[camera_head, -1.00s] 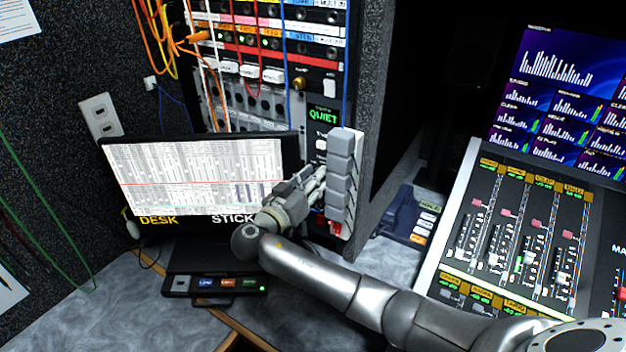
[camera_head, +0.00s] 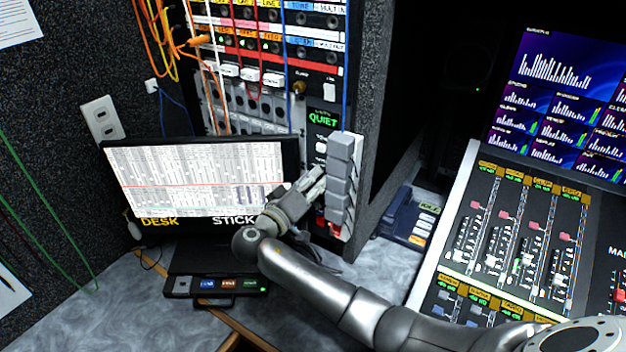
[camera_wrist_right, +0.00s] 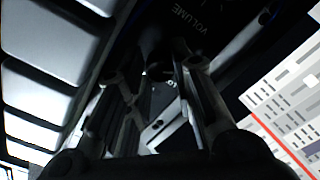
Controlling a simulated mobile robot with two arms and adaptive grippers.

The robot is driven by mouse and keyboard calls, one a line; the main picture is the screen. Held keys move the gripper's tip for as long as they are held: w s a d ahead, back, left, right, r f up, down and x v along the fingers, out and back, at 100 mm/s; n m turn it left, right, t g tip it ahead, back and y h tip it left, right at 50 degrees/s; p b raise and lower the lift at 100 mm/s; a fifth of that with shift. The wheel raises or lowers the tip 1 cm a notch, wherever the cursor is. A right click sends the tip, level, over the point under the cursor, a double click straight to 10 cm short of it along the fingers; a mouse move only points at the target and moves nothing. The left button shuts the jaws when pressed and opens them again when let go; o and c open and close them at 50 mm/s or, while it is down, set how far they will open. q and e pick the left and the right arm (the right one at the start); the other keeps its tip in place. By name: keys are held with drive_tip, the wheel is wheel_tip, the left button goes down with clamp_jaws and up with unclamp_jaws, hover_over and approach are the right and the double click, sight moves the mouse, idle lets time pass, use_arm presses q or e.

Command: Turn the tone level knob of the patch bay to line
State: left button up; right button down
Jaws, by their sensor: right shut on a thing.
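The patch bay rack (camera_head: 262,50) stands at the back, with coloured label strips, jacks and cables. A small brass-coloured knob (camera_head: 299,87) sits on its lower right part; its lettering is too small to read. My right gripper (camera_head: 319,178) is at the panel below the green QUIET display (camera_head: 323,118), beside the grey ribbed block. In the right wrist view my gripper (camera_wrist_right: 160,82) is shut on a dark knob (camera_wrist_right: 159,70), next to the word VOLUME. The knob is mostly hidden by the fingers, and its pointer cannot be seen. My left gripper is out of view.
A grey ribbed block (camera_head: 340,185) stands close on the right of my right gripper. A monitor (camera_head: 195,180) is close on its left. A small button box (camera_head: 215,285) lies on the desk, and a fader console (camera_head: 515,240) fills the right side.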

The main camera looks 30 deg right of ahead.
drive_tip(key=shift+f+n+p, duration=0.15)
drive_tip(key=shift+n+p, duration=0.25)
drive_tip(key=shift+n, duration=0.8)
drive_tip(key=c, duration=1.5)
unclamp_jaws()
drive_tip(key=shift+s+a, duration=0.1)
drive_tip(key=v, duration=1.1)
drive_tip(key=shift+s+a, duration=0.25)
drive_tip(key=shift+a, duration=0.1)
